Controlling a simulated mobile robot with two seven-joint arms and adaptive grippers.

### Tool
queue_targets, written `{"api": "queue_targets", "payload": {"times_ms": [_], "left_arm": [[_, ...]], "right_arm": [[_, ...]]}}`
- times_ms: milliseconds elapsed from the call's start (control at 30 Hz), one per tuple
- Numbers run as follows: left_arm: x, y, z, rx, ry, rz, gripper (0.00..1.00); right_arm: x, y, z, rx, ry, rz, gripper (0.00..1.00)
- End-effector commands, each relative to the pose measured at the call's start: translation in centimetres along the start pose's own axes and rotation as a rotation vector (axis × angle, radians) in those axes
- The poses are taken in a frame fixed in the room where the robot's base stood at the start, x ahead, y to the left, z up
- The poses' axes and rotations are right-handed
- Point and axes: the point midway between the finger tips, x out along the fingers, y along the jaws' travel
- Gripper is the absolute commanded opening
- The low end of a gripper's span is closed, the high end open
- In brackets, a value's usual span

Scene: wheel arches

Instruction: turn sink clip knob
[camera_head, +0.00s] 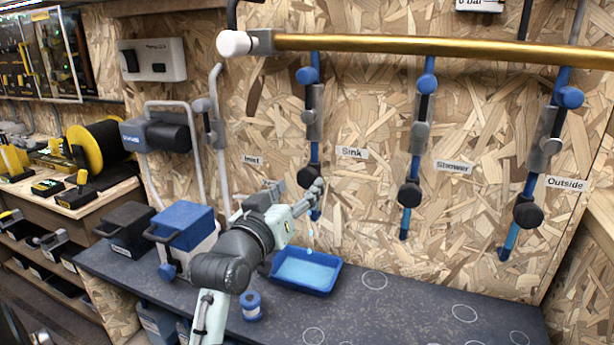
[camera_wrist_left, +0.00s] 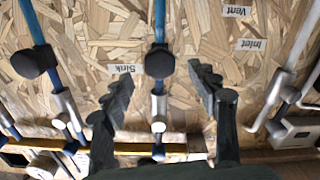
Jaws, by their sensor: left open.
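The sink clip knob is a round black knob (camera_head: 308,176) on the blue pipe left of the "Sink" label (camera_head: 352,152). In the left wrist view, which looks upside down, the black knob (camera_wrist_left: 159,62) sits in the gap between my left gripper's fingers. My left gripper (camera_head: 298,189) is open in front of the lower sink pipe, at about the knob's height. In the wrist view its two dark fingertips (camera_wrist_left: 161,78) stand apart on either side of the knob, with no visible contact. The fingers partly cover the pipe in the head view. My right gripper is not in view.
Drops show below the sink pipe, above a blue tray (camera_head: 328,287) holding light-blue liquid. Similar black knobs hang on the shower pipe (camera_head: 409,195) and outside pipe (camera_head: 528,215). A brass pipe (camera_head: 430,46) runs above.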

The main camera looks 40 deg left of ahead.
Motion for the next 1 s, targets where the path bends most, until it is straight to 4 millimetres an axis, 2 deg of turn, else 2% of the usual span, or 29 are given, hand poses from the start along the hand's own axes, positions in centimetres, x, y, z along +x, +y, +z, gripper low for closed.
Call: {"api": "queue_targets", "payload": {"times_ms": [100, 300, 667, 1000], "left_arm": [[2.1, 0.1, -0.2, -0.001, 0.003, 0.001, 0.59], [4.5, 0.0, -0.1, 0.002, 0.002, 0.000, 0.59], [5.1, 0.0, -0.1, 0.003, 0.002, 0.000, 0.59], [5.1, 0.0, -0.1, 0.003, 0.002, 0.000, 0.17]], "right_arm": [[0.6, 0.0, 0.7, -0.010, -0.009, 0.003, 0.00], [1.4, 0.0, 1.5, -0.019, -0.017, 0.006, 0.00], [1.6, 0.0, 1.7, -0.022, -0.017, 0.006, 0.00], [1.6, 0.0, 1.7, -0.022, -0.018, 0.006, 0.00]]}}
